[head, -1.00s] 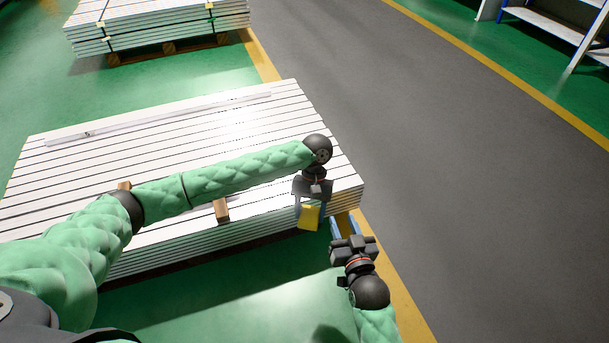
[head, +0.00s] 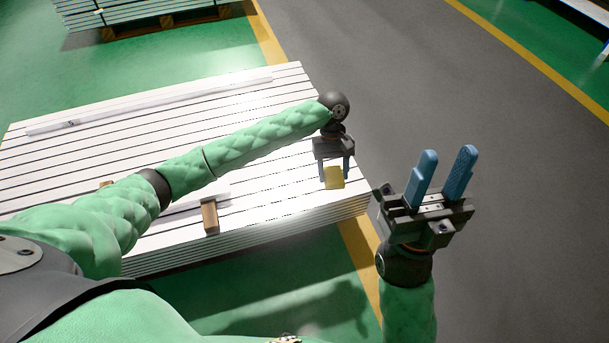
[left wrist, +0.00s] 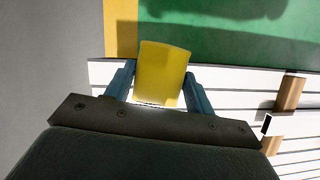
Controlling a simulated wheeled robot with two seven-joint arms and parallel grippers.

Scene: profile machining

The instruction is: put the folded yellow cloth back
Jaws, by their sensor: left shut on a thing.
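The folded yellow cloth (head: 334,178) is at the right end of the stack of white profiles (head: 270,200). My left gripper (head: 335,172) is shut on it, with a blue finger on each side. In the left wrist view the cloth (left wrist: 163,75) sits between the two fingers, in front of the profile stack's edge. I cannot tell whether the cloth touches the profiles below. My right gripper (head: 441,175) is open and empty to the right of the stack, its blue fingers pointing up and apart.
Wooden blocks (head: 209,217) lie on the near part of the stack. A long pale strip (head: 150,103) lies along its far side. Another strapped stack (head: 140,12) stands at the back left. The grey floor (head: 480,110) on the right is clear.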

